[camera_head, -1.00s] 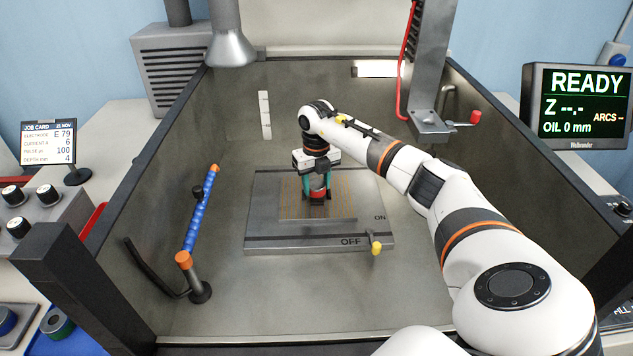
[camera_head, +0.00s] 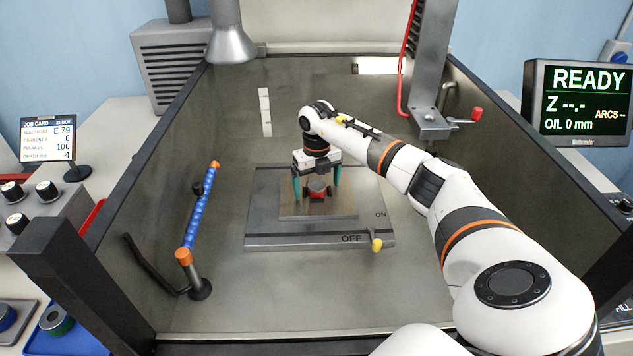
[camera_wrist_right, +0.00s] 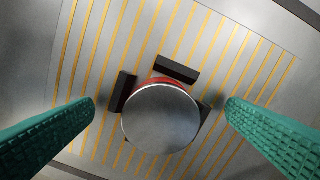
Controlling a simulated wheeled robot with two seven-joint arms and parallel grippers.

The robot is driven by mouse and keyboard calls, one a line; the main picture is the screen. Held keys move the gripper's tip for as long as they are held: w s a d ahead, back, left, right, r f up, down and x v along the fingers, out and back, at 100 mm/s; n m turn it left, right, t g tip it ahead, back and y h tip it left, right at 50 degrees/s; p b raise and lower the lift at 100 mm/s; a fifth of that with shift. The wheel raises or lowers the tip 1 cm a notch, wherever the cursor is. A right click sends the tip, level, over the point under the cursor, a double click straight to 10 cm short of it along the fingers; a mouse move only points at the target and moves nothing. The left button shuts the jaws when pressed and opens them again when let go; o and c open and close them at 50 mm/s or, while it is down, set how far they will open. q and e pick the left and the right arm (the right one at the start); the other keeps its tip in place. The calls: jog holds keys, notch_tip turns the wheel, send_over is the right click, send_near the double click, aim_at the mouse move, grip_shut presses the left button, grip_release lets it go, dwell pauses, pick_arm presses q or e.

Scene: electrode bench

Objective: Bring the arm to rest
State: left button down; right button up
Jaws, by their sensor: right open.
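My right gripper (camera_head: 317,190) is over the plate in the middle of the tank, its green fingers spread. In the right wrist view the gripper (camera_wrist_right: 160,112) is open, with a finger on each side of a round grey-topped piece (camera_wrist_right: 160,118) and a gap on both sides. This piece, with a red band, also shows in the head view (camera_head: 317,187). It stands on the striped plate (camera_head: 345,207) among small black blocks (camera_wrist_right: 176,68). My left gripper is not in view.
The tank walls (camera_head: 110,165) surround the work area. A blue segmented hose (camera_head: 200,205) stands at the left. A grey column head (camera_head: 430,120) with a red-knobbed lever (camera_head: 476,113) hangs at the back right. A yellow-knobbed lever (camera_head: 376,244) sits at the plate's front, by OFF.

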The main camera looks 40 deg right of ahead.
jog(key=shift+r, duration=0.2)
jog(key=shift+r+p, duration=2.4)
jog(key=shift+r, duration=0.5)
